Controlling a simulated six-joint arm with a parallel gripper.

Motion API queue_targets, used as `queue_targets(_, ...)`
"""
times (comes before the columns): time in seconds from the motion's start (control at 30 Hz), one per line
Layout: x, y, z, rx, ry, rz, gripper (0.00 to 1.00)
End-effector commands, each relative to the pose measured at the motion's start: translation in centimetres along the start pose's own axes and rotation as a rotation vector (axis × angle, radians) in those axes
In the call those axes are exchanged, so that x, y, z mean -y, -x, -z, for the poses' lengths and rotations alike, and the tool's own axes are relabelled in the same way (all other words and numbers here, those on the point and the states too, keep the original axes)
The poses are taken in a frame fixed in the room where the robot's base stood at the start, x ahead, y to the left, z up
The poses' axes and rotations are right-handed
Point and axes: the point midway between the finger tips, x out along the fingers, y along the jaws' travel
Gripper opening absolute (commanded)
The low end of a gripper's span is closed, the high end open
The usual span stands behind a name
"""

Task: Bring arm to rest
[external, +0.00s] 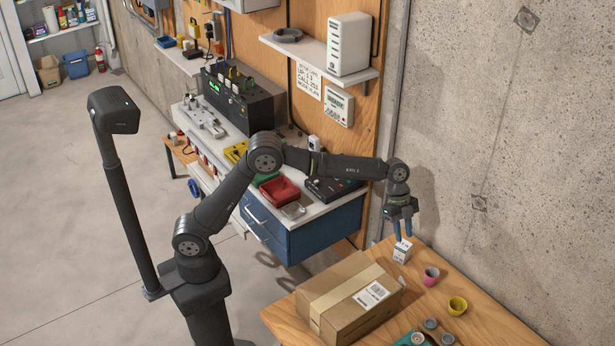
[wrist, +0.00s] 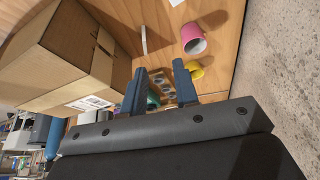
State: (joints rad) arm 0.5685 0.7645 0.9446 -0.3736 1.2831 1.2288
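My arm is stretched out to the right over the wooden table (external: 485,322). My gripper (external: 403,232) points down near the table's far corner, by the concrete wall. In the wrist view its two blue-grey fingers (wrist: 159,90) stand apart with nothing held between them. A small white printed carton (external: 402,251) shows just below the fingertips in the external view. I cannot tell the exact gap between it and the fingers.
A taped cardboard box (external: 330,305) is close to my gripper, also in the wrist view (wrist: 55,75). A pink cup (external: 431,276) and yellow cup (external: 457,306) stand on the table. The blue drawer bench (external: 310,232) and wall shelf (external: 310,50) are behind.

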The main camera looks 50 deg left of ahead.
Motion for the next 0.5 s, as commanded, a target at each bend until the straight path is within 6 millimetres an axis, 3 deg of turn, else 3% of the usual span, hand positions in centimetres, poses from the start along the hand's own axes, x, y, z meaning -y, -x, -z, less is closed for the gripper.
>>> queue_targets(0.5, 3.0, 6.2, -8.0, 0.0, 0.272, 0.113, 0.28)
